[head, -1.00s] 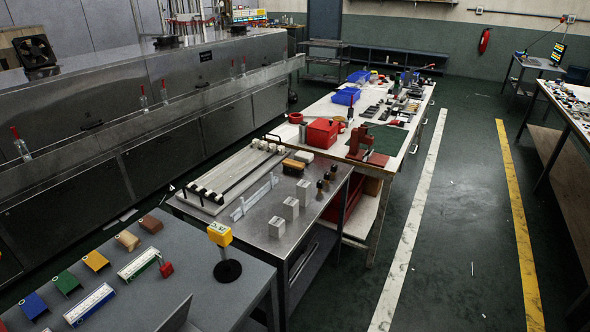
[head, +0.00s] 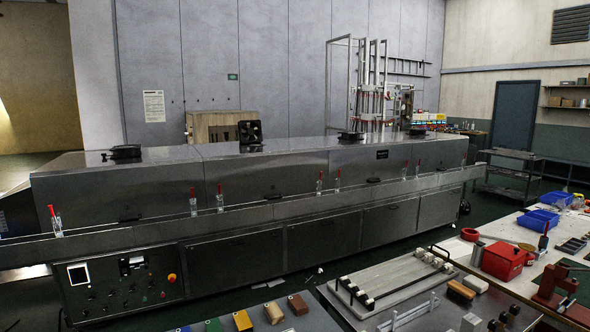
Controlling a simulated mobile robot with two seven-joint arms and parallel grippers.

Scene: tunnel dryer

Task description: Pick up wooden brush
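A small block with a tan, wood-like top (head: 460,289) lies on the metal table at the lower right, beside a pale block (head: 475,284). It may be the wooden brush, but it is too small to tell for sure. Small dark upright pieces (head: 513,310) stand near the lower right edge, partly cut off. Neither of my grippers is in view.
A long steel tunnel dryer (head: 250,185) with red-topped clamps fills the middle. A rack with white rollers (head: 395,280) lies left of the tan block. A red box (head: 503,262), red tool (head: 555,282) and blue bins (head: 538,219) stand on the bench at right.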

